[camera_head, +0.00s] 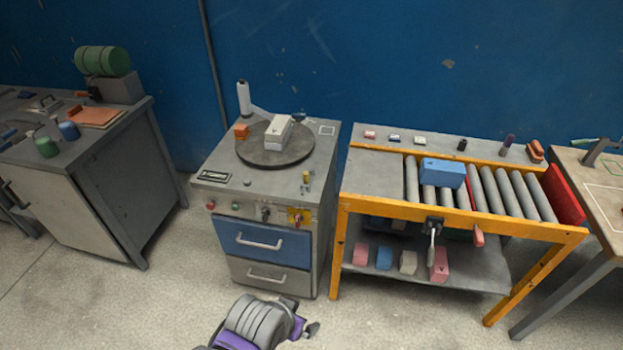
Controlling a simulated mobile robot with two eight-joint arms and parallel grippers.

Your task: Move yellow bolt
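A small yellow bolt (306,177) stands near the right edge of the grey cabinet top (260,190), in front of the round dark turntable (252,157). Small dark and grey pieces lie just in front of the bolt. A grey and purple part of my own body shows at the bottom, in front of the cabinet. I make out no gripper fingers there, and nothing of mine touches the bolt.
A whitish block (278,132) sits on the turntable, with an orange block (241,131) at its left edge and a white upright handle (244,99) behind. Right is a yellow-framed roller table (388,207) carrying a blue block (441,173). Left is a grey workbench (115,150).

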